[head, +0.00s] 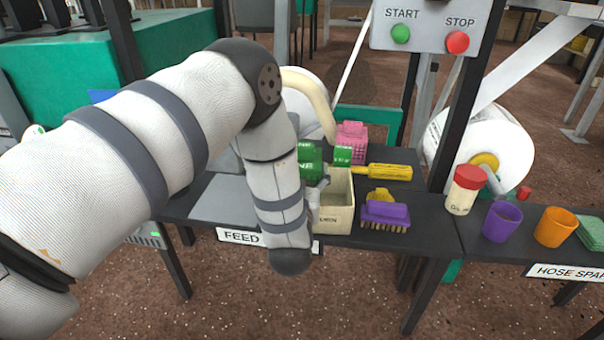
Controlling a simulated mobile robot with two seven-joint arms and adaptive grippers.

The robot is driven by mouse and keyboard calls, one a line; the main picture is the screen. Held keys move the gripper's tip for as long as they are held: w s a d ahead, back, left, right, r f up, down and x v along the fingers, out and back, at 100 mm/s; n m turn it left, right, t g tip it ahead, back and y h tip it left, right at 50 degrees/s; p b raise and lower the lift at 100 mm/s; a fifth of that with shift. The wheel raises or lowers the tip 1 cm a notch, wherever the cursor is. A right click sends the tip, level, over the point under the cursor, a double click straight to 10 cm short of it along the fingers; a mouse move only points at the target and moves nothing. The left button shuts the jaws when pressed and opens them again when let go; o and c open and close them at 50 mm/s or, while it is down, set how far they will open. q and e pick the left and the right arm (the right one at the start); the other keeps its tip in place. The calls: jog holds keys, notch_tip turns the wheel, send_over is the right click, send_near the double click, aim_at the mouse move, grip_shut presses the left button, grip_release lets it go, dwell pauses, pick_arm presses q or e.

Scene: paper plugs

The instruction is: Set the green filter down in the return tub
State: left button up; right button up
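A green cylindrical thing with white lettering (310,162), likely the green filter, shows beside my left forearm, above and behind a cream tub. A smaller green piece (343,155) shows just to its right. The open-topped cream tub (338,213) stands on the dark table; its label is partly hidden, so I cannot tell whether it is the return tub. My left gripper (316,196) is mostly hidden behind my forearm at the tub's left side. I cannot see its fingertips or whether it holds anything. My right gripper is out of view.
A pink basket (351,138) stands behind the tub. A yellow-handled tool (385,171) and purple brush (385,213) lie to the right. A red-lidded jar (464,192), purple cup (502,222) and orange cup (555,227) stand farther right. A START/STOP panel (430,27) hangs above.

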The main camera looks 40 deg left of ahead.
pick_arm(q)
jog(key=shift+f, duration=0.55)
jog(key=o, duration=1.2)
jog(key=shift+o, duration=0.2)
